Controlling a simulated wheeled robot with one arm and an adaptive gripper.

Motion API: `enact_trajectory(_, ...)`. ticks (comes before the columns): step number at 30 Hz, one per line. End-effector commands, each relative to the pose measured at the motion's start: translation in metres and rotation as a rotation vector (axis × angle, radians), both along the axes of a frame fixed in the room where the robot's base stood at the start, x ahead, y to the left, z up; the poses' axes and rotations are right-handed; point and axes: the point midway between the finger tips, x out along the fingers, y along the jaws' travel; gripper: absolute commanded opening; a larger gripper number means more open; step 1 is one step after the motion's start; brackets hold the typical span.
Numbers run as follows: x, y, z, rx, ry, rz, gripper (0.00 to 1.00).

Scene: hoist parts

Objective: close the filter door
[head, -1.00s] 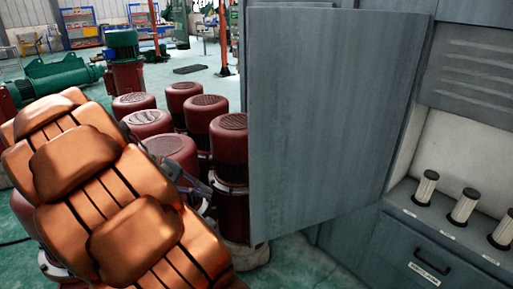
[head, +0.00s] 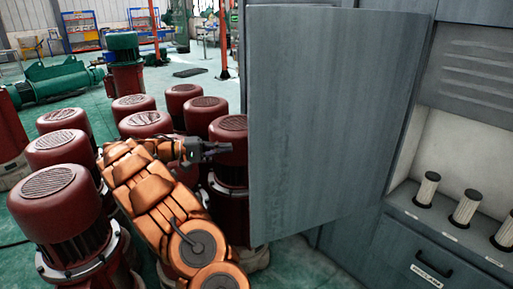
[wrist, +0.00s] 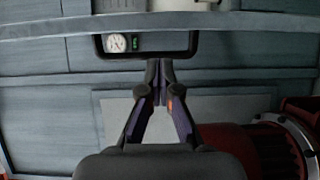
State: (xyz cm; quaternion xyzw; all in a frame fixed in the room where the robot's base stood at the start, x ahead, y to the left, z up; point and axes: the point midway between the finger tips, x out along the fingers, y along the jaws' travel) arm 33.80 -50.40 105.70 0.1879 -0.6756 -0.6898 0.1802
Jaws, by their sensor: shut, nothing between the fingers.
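The filter door is a tall grey-blue panel (head: 330,120) that stands open in the head view, swung out from the grey cabinet (head: 470,30). Its outer edge is toward the left. My gripper (head: 218,147) is left of that edge, above the red motors, with a gap to the door as the picture shows it. In the wrist view my gripper (wrist: 160,98) has its fingertips together and nothing between them. Grey panels fill the background there; I cannot tell which of them belong to the door.
Several red motors (head: 60,200) stand close around my arm. Pale cylindrical filters (head: 466,208) stand on the cabinet's ledge. A labelled drawer (head: 425,262) is below. The wrist view shows a round gauge (wrist: 117,43) and a red motor (wrist: 265,150) at right.

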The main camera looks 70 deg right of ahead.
Motion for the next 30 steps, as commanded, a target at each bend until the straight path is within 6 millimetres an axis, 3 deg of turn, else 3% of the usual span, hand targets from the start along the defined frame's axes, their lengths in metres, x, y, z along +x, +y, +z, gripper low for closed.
enact_trajectory(8,-0.007,-0.011,-0.002,-0.024,0.007,-0.007,0.0)
enact_trajectory(21,-0.066,-0.044,-0.001,-0.022,0.005,-0.007,0.0)
enact_trajectory(30,-0.085,-0.055,-0.003,-0.022,0.006,-0.007,0.0)
